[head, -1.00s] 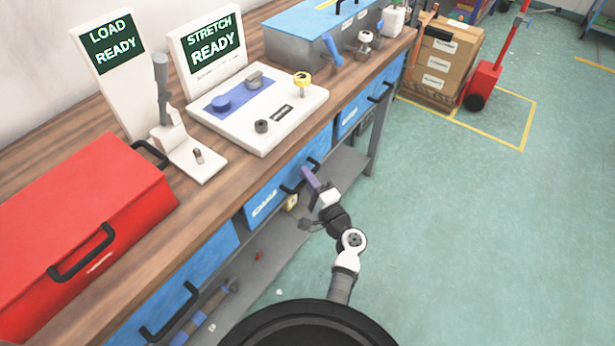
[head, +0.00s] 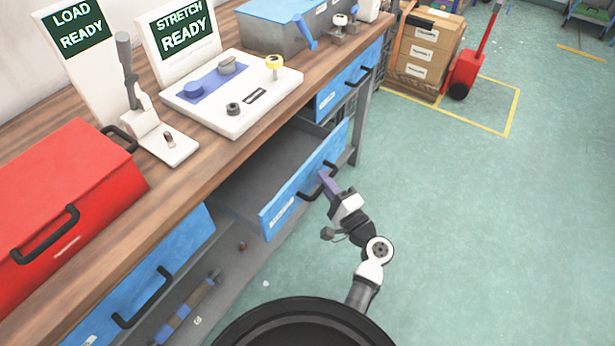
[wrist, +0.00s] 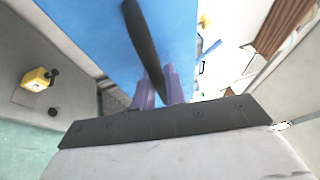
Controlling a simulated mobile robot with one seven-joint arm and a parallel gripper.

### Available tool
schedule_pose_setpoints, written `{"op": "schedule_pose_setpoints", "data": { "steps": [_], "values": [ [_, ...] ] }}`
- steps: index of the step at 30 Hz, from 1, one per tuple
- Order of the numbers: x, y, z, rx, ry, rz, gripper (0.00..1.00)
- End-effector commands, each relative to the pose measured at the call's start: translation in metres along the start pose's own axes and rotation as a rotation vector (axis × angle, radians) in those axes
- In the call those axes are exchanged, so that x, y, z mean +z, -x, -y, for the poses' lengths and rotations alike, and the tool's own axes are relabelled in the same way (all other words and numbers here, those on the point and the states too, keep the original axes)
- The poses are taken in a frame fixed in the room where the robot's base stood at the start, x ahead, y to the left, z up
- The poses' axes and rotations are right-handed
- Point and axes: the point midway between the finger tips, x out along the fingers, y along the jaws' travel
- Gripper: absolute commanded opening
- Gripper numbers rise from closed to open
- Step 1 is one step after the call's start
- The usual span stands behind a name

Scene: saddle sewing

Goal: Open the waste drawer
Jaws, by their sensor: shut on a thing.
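The blue-fronted middle drawer (head: 283,212) under the bench stands pulled out, and its grey inside shows in the head view. It looks empty. Its label is too blurred to read for certain. My gripper (head: 325,183) is at the black bar handle (head: 308,194) on the drawer front. In the wrist view the purple fingers (wrist: 159,88) are shut around the dark handle (wrist: 143,42), with the blue drawer front (wrist: 95,30) behind it.
Other blue drawers sit shut at the left (head: 150,290) and right (head: 340,88). The wooden benchtop (head: 200,160) carries a red toolbox (head: 60,200) and a white control panel (head: 232,105). A red pallet jack (head: 463,75) and boxes (head: 425,50) stand far off. The green floor at right is clear.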

Motion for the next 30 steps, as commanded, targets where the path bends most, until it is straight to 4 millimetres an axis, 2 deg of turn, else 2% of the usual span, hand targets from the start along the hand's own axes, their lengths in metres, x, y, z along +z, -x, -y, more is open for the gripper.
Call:
{"op": "schedule_pose_setpoints", "data": {
  "steps": [1, 6, 12, 18, 28, 29, 30],
  "values": [
    [-0.007, 0.015, 0.000, -0.001, 0.002, -0.007, 0.00],
    [-0.023, 0.052, 0.010, -0.001, 0.002, -0.006, 0.00],
    [-0.034, 0.080, 0.017, -0.001, 0.000, -0.005, 0.00],
    [-0.038, 0.090, 0.020, -0.001, 0.000, -0.003, 0.00],
    [-0.038, 0.091, 0.020, -0.001, 0.000, -0.003, 0.00],
    [-0.038, 0.091, 0.020, -0.001, 0.000, -0.003, 0.14],
    [-0.038, 0.091, 0.020, -0.001, 0.000, -0.003, 0.19]
  ]
}}
